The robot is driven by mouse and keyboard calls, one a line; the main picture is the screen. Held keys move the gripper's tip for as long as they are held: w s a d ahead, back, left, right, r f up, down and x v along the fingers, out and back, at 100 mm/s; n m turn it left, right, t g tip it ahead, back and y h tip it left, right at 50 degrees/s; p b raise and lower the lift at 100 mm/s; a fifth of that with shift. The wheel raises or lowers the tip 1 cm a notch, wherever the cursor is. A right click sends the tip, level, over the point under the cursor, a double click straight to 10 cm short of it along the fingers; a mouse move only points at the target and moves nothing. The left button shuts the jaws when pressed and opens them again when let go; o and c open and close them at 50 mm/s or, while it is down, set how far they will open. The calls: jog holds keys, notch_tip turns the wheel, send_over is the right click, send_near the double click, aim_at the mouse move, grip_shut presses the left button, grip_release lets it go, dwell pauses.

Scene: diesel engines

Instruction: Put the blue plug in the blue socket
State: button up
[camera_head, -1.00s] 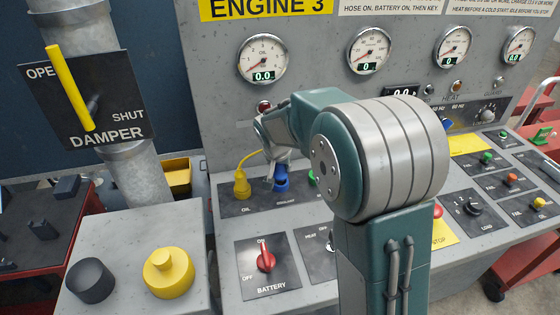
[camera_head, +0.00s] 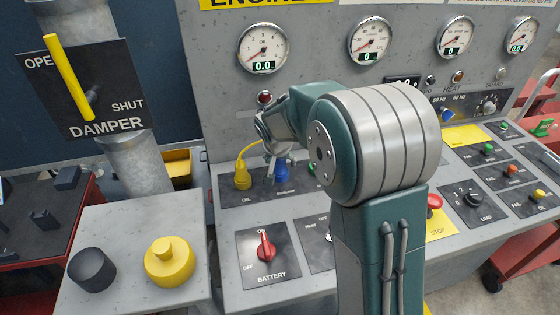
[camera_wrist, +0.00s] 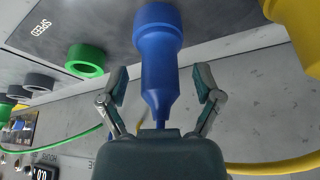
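The blue plug (camera_wrist: 160,70) stands at the control panel in the wrist view, its wide collar toward the panel and its narrow tail toward my gripper. It also shows in the head view (camera_head: 283,171), right of a yellow plug. My gripper (camera_wrist: 160,85) is open, one finger on each side of the plug, with visible gaps. In the head view my gripper (camera_head: 273,162) is small and partly hidden by my arm.
A yellow plug (camera_head: 242,178) with a yellow cable stands left of the blue one. A green ring socket (camera_wrist: 85,60) lies on the other side. Gauges (camera_head: 263,48) line the upright panel behind. A red battery knob (camera_head: 264,247) is in front, and a damper lever (camera_head: 68,78) at left.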

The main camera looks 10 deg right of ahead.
jog(key=v, duration=1.1)
jog(key=shift+r, duration=0.4)
jog(key=shift+s, duration=0.1)
jog(key=s+d+r+n+y, duration=0.1)
jog(key=s+n, duration=0.1)
jog(key=s, duration=1.1)
jog(key=s+d+r+n+t+y, duration=0.1)
jog(key=s+r+n, duration=0.1)
jog(key=s, duration=1.2)
jog(key=shift+n, duration=0.5)
